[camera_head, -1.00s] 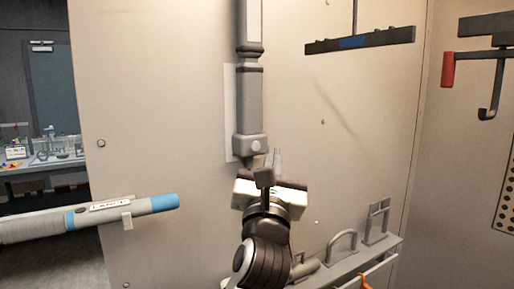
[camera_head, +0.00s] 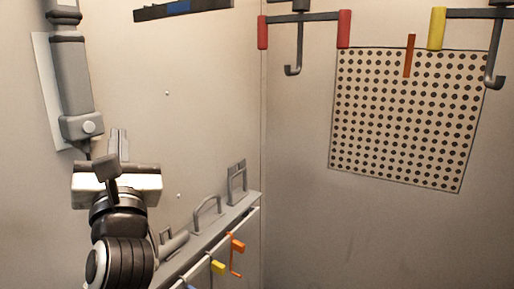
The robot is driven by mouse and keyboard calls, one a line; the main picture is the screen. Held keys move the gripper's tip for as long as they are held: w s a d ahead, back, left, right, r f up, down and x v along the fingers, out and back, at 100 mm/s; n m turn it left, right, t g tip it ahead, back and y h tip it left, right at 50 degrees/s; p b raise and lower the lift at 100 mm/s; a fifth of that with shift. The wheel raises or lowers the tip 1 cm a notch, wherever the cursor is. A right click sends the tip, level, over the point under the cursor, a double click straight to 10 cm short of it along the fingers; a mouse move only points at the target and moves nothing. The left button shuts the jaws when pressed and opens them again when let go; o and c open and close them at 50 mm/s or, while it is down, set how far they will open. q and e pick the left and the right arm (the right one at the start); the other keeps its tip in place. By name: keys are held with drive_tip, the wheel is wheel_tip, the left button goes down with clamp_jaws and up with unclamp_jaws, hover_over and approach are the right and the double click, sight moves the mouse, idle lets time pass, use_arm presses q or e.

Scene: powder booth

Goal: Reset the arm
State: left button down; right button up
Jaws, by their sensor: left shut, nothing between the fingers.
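My left gripper (camera_head: 118,143) shows at the left of the head view, its arm rising from the bottom edge. Its fingers are together and point up and away, with nothing between them. It is just below a grey wall-mounted unit (camera_head: 72,85) with a round button near its lower end. I cannot tell whether the fingertips touch the wall behind. My right gripper is not in view.
A grey shelf (camera_head: 232,212) with metal handles runs along the wall, right of my gripper. Yellow (camera_head: 217,267) and orange (camera_head: 237,245) hooks hang below it. A perforated panel (camera_head: 405,120) and overhead hooks (camera_head: 299,45) are at the right.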

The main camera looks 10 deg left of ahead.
use_arm(q)
drive_tip(key=s+d+f+m+h, duration=0.1)
drive_tip(key=d+f+m+h, duration=0.35)
drive_tip(key=f+m, duration=0.5)
drive_tip(key=d+f+m+h, duration=0.3)
drive_tip(key=f+m+h, duration=0.4)
drive_tip(key=m, duration=0.4)
drive_tip(key=s+d+f+m+h, duration=0.1)
drive_tip(key=d+f+m+h, duration=0.3)
drive_tip(key=f+m, duration=0.55)
drive_tip(key=s+f+m+g, duration=0.5)
drive_tip(key=s+f, duration=0.2)
drive_tip(key=f, duration=0.5)
drive_tip(key=s+f+m+g+y, duration=0.1)
drive_tip(key=s+f+m+g, duration=0.4)
drive_tip(key=s+f, duration=0.3)
wheel_tip(320, 180, down, 5)
drive_tip(key=shift+r+m+g, duration=0.2)
drive_tip(key=shift+m+g, duration=0.1)
drive_tip(key=shift+m, duration=0.4)
drive_tip(key=shift+d, duration=0.1)
